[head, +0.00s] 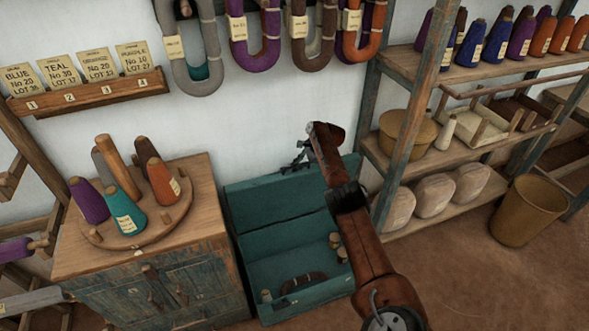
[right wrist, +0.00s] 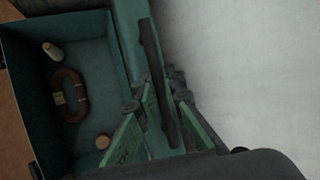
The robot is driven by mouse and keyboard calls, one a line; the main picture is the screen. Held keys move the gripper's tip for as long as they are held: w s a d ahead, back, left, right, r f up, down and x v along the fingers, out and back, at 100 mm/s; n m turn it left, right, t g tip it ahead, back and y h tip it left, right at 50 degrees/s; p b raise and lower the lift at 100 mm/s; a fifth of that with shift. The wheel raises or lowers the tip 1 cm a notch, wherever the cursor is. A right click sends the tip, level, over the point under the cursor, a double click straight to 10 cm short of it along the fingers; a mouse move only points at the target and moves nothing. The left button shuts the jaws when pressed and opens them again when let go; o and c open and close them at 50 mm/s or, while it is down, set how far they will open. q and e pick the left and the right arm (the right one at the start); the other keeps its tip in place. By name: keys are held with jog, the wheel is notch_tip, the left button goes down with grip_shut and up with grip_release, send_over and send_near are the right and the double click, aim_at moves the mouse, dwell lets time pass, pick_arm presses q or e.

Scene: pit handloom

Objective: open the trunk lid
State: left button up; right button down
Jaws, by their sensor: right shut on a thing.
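The teal trunk (head: 252,283) stands on the floor below the wall, its inside showing. Its lid (head: 280,203) is raised and stands up at the back, near the white wall. My right gripper (head: 303,157) is at the lid's top edge, partly hidden behind my own arm. In the right wrist view its green fingers (right wrist: 160,92) are shut on the edge of the lid (right wrist: 128,35), one on each side. Inside the trunk lie a brown yarn hank (right wrist: 69,95) and a few small cones (right wrist: 52,51). My left gripper is not in view.
A wooden cabinet (head: 130,247) with cones on a round board stands close left of the trunk. A shelf rack (head: 400,150) with sacks and a basket is at the right. A tan bin (head: 527,212) stands farther right. Yarn hanks (head: 255,35) hang above.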

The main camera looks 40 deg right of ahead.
jog(key=shift+d+r, duration=0.1)
jog(key=c, duration=2)
grip_release()
